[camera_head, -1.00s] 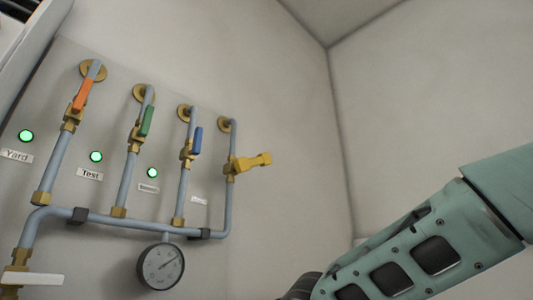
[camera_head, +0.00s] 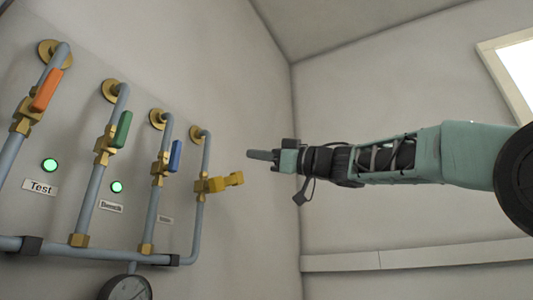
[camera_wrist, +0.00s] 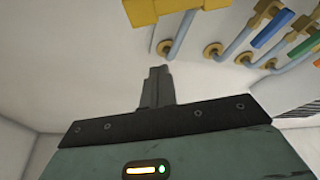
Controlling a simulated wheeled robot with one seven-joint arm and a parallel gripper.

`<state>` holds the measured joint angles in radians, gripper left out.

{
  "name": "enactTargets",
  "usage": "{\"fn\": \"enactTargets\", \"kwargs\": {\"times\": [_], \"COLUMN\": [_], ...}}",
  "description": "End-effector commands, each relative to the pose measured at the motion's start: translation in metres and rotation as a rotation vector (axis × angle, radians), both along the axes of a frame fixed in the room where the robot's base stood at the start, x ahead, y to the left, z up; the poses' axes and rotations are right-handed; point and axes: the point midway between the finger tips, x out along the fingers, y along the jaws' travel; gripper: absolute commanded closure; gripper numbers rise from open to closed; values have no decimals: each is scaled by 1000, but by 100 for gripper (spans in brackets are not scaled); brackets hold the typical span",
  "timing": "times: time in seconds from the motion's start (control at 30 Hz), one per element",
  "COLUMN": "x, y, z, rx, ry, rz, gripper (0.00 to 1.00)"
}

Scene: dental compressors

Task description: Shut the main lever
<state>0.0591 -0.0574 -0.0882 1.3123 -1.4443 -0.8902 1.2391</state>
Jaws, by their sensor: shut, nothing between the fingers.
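The valve panel has several levers on grey-blue pipes. An orange lever (camera_head: 46,90), a green lever (camera_head: 122,130) and a blue lever (camera_head: 175,156) lie along their pipes. A yellow lever (camera_head: 228,180) sticks out to the right, across its pipe; it also shows large at the top of the wrist view (camera_wrist: 185,8). I cannot read which lever is marked main. My gripper (camera_head: 262,155) is shut and empty, pointing left, just right of and slightly above the yellow lever in the head view, apart from it. Its closed fingers also show in the wrist view (camera_wrist: 157,82).
A horizontal pipe (camera_head: 105,247) joins the valves below, with a pressure gauge (camera_head: 126,288) cut off by the lower edge. A green lamp (camera_head: 49,165) glows above the "Test" label (camera_head: 40,187), with another lamp (camera_head: 117,186) beside it. The wall right of the panel is bare.

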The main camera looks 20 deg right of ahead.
Motion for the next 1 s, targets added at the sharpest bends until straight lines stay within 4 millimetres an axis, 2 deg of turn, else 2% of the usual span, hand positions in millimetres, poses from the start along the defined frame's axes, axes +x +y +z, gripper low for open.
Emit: {"fn": "enactTargets", "kwargs": {"times": [0.03,0.27,0.4,0.53,1.0], "x": [8,39,46,49,50], "y": [9,40,32,27,25], "z": [8,21,-2,-13,-18], "rx": [1,1,3,2,2], "ry": [3,2,4,3,0], "rz": [5,4,-1,0,0], "gripper": [100,100,100,100,100]}}
